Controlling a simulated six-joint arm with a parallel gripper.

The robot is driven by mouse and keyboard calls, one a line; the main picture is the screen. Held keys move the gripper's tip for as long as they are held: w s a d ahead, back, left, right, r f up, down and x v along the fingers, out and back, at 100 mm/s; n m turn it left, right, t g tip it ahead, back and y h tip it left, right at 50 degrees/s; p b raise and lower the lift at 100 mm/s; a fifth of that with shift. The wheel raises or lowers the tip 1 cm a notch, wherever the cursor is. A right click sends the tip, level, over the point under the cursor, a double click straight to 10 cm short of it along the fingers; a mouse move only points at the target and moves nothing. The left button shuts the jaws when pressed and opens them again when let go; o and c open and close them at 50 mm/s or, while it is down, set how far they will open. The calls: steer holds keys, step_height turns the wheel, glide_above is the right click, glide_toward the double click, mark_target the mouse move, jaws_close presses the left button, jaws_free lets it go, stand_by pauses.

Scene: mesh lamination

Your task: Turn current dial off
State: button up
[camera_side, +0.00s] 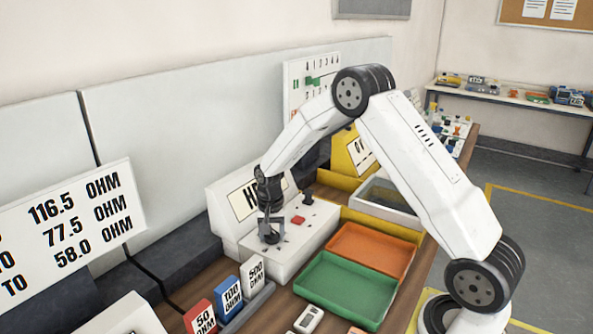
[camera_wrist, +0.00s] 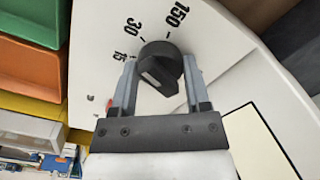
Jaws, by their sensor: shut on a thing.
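The black dial (camera_wrist: 160,62) sits on the white instrument panel, with the marks 15, 30 and 150 printed around its upper left side. My gripper (camera_wrist: 160,72) is shut on the dial, with one grey finger on each side of it. A pale patch shows on the dial's face; which mark the dial is set to I cannot tell. In the side view my gripper (camera_side: 270,228) points down at the near left part of the white instrument (camera_side: 285,258), and mostly hides the dial there.
A red button (camera_side: 298,220) and another black knob (camera_side: 308,198) are on the same panel. Green (camera_side: 345,290) and orange (camera_side: 370,250) trays lie to the right. Resistor blocks marked 50, 100 and 500 OHM (camera_side: 230,297) stand in front. A large ohm sign (camera_side: 70,225) is at left.

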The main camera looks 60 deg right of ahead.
steer(key=shift+n, duration=0.3)
steer(key=n, duration=0.9)
steer(key=shift+n, duration=0.4)
steer(key=n, duration=0.9)
steer(key=o, duration=1.3)
